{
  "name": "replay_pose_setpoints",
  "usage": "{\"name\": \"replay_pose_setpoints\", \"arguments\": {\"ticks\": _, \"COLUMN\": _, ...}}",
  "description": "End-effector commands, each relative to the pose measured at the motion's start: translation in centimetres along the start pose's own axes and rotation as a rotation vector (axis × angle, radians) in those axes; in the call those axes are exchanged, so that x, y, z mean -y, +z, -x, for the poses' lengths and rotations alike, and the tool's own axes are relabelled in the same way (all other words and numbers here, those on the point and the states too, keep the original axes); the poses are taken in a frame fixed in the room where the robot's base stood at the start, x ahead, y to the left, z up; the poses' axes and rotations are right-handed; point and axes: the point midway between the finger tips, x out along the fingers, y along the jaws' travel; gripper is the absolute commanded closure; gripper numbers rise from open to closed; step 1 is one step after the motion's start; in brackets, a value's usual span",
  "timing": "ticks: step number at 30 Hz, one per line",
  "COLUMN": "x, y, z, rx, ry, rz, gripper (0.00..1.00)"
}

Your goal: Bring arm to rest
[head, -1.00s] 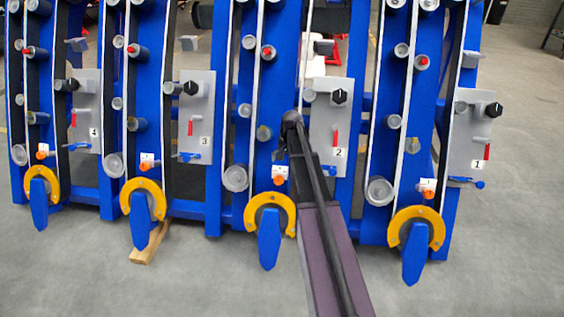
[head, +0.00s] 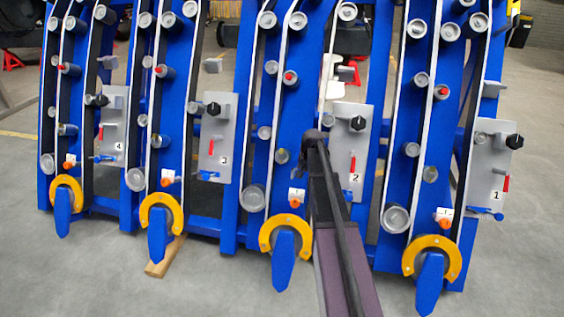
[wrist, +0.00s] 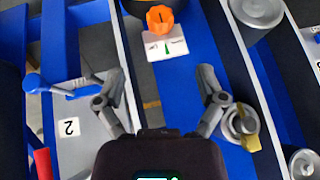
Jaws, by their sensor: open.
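My gripper (wrist: 162,75) is open in the wrist view, its two fingers wide apart with nothing between them. Past the fingers is blue chassis with an orange knob (wrist: 159,19) on a white label. A blue valve handle (wrist: 62,84) and the plate marked 2 (wrist: 84,140) lie left of the left finger. A round metal roller end (wrist: 240,126) is close by the right finger; contact cannot be told. In the head view, my arm reaches up to the chassis (head: 302,60) beside plate 2 (head: 352,120). The gripper is mostly hidden there.
Blue row units carry several rollers, belts and yellow half-rings (head: 432,257) at their lower ends. Plate 1 (head: 487,150) stands to the right; plates 3 (head: 215,145) and 4 (head: 113,130) stand to the left. A wooden block (head: 163,258) lies on the floor. Grey floor is open in front.

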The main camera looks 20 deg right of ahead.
Motion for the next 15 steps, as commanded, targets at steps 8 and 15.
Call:
{"name": "replay_pose_setpoints", "arguments": {"ticks": 8, "x": 0.3, "y": 1.0, "z": -0.1, "rx": 0.001, "ry": 0.004, "rz": 0.015, "gripper": 0.11}}
{"name": "replay_pose_setpoints", "arguments": {"ticks": 15, "x": 2.0, "y": 7.4, "z": -0.4, "rx": 0.012, "ry": 0.03, "rz": 0.129, "gripper": 0.11}}
